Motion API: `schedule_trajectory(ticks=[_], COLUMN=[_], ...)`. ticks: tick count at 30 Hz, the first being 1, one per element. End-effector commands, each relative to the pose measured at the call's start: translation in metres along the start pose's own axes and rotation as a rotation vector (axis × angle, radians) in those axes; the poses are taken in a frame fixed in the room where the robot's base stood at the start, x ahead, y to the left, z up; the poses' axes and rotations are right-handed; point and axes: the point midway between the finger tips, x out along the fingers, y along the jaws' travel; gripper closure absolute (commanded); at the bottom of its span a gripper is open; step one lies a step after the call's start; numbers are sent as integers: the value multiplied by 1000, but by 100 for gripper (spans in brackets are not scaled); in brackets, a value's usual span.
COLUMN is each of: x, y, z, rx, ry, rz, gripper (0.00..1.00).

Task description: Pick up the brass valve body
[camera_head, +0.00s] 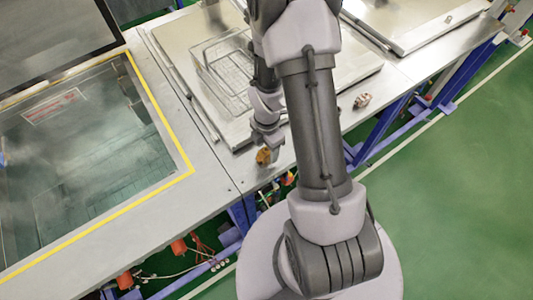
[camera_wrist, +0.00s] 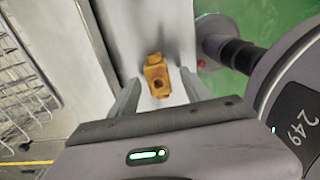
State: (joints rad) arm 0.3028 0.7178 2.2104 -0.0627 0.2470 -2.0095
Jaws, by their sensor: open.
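The brass valve body (camera_head: 263,156) is a small golden-brown piece on the grey metal bench edge in the head view. In the wrist view the brass valve body (camera_wrist: 157,76) lies between and just beyond the two fingers, with a dark hole facing the camera. My gripper (camera_wrist: 157,92) is open, one finger on each side of it, with no clear contact on either side. In the head view my gripper (camera_head: 267,140) is small and close to the valve body, partly hidden by my wrist.
A wire basket (camera_head: 222,68) stands on a closed metal lid (camera_head: 180,38) behind my arm. A small pinkish fitting (camera_head: 362,101) sits on the bench to the right. A water-filled tank (camera_head: 80,160) with a yellow border is at the left. Green floor lies beyond the bench edge.

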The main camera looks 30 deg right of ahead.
Motion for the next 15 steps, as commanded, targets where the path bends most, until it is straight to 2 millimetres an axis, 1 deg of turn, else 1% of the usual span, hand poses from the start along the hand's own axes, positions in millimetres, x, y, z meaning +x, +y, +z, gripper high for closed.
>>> schedule_trajectory(ticks=[1,3,10,12,14,15], x=[11,18,20,20,20,20], y=[0,0,1,1,1,1], z=[0,0,0,0,0,0], rx=[0,0,0,0,0,0], ry=[1,0,0,0,0,0], rz=[-2,-1,1,1,1,1], gripper=[44,44,44,57,69,77])
